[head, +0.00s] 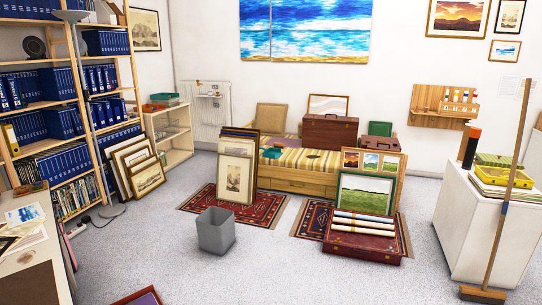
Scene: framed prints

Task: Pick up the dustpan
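I cannot make out a dustpan for certain in the head view. A long-handled broom (509,195) leans at the right, against or close in front of a white cabinet. Its brush head (483,294) rests on the floor, and a small blue piece (505,208) sits partway up the handle. Neither of my grippers shows in this view.
A grey bin (216,231) stands on the open grey floor near the middle. The white cabinet (475,235) is at right, a desk (35,275) at left. Free floor lies in front.

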